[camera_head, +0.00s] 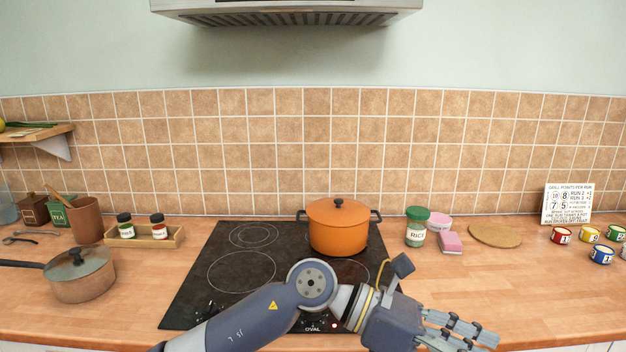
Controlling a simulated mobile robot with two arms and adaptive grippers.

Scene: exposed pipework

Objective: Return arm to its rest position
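One arm of mine comes in from the lower left and reaches across the front of the black cooktop (228,262). Its gripper, my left gripper (478,343), is at the bottom, right of the cooktop and over the counter's front edge. Its fingers point right and look spread apart, with nothing between them. The lower finger is partly cut off by the picture's edge. My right gripper is not in view. An orange lidded pot (337,232) stands on the cooktop's back right, behind my arm and apart from the gripper.
A copper saucepan (82,278) and a wooden spice tray (146,238) stand left. The wooden counter (530,290) is clear at front right.

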